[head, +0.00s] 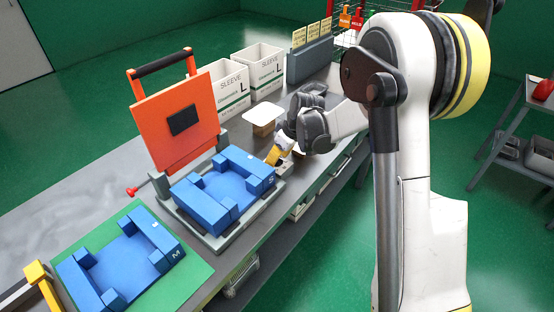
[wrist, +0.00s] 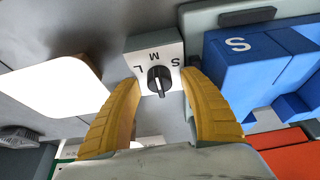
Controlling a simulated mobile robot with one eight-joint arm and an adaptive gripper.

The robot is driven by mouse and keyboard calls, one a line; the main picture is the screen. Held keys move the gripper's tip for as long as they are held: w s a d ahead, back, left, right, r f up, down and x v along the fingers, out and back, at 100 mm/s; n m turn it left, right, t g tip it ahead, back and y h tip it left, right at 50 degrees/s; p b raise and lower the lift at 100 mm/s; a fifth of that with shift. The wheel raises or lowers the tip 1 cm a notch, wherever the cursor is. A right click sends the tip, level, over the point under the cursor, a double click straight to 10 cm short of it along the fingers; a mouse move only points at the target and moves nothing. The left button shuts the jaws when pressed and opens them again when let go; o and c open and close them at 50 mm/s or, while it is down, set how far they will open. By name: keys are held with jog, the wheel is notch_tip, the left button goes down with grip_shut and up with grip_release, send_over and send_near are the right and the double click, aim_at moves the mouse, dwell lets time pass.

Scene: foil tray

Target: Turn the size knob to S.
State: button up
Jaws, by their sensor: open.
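The size knob (wrist: 160,81) is a black bar-shaped knob on a white plate (wrist: 139,60) marked S, M and L, which appear upside down in the wrist view. Its long axis runs roughly up and down the picture, in line with the M; which end is the pointer is hard to tell. My gripper (wrist: 159,84) is open, with one yellow finger on each side of the knob. I cannot tell whether the fingers touch it. In the head view my gripper (head: 279,151) is beside the blue S fixture (head: 200,206), and the knob is hidden.
The orange press lid (head: 170,140) stands raised behind the S fixture. A blue M fixture (head: 130,262) lies on a green board at the front left. A white-topped block (head: 262,116) is close behind my gripper.

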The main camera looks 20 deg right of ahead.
grip_shut()
jog(key=shift+m, duration=0.4)
jog(key=m+h, duration=0.2)
jog(key=m, duration=0.3)
jog(key=shift+t, duration=0.4)
jog(key=m+h, duration=0.1)
jog(key=m, duration=0.2)
jog(key=m+h, duration=0.1)
jog(key=m, duration=0.1)
jog(key=shift+m+h+b, duration=0.3)
jog(key=shift+m, duration=0.1)
jog(key=shift+g, duration=0.3)
